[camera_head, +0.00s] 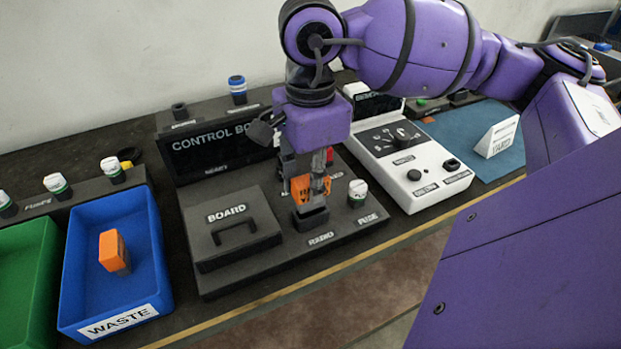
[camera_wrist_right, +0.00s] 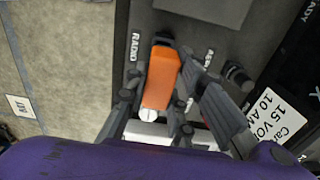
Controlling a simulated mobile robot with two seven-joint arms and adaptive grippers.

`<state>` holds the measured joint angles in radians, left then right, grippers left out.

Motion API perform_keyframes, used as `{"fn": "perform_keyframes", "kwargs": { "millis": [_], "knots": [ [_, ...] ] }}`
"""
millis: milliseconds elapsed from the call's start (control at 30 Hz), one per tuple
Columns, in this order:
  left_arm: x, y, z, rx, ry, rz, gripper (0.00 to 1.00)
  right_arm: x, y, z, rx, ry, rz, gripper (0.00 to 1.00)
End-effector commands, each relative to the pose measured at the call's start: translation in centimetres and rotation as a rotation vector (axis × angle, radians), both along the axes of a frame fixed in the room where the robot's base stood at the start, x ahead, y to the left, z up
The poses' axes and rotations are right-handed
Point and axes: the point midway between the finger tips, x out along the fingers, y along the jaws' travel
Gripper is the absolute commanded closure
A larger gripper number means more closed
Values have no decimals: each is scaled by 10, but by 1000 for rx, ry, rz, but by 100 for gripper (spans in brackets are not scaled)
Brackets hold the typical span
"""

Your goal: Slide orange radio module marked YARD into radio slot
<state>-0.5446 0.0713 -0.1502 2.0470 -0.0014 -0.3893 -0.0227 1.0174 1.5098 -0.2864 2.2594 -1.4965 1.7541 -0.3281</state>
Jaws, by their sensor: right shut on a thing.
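My right gripper (camera_head: 310,187) points down over the control box's dark base and is shut on an orange radio module (camera_head: 301,190). In the right wrist view the module (camera_wrist_right: 160,80) sits between the fingers of the right gripper (camera_wrist_right: 163,88). The radio slot (camera_head: 311,218), a dark socket behind the RADIO label, is directly below the module. I cannot tell whether the module's lower end is inside the slot or just above it. No YARD marking on the module can be read. My left gripper is not in view.
Another orange module (camera_head: 110,251) lies in the blue WASTE bin (camera_head: 157,255). A BOARD cover (camera_head: 232,230) with a handle is left of the slot, and a white-capped fuse (camera_head: 358,192) stands to the right. A white control panel (camera_head: 415,165) and a YARD sign (camera_head: 496,138) are further right.

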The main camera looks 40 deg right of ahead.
Motion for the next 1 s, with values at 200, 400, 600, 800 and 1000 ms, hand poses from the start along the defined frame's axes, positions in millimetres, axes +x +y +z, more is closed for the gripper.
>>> {"fn": "perform_keyframes", "kwargs": {
  "millis": [200,400,600,800,1000],
  "knots": [
    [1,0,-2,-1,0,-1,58,0,0,-2,0,0,0,100],
    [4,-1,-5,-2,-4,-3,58,0,0,-8,-1,0,0,100],
    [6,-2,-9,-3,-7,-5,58,0,0,-13,-1,0,0,100],
    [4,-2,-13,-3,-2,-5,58,0,0,-18,-1,0,0,100],
    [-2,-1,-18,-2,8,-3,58,0,0,-22,-1,0,0,100]
  ]
}}
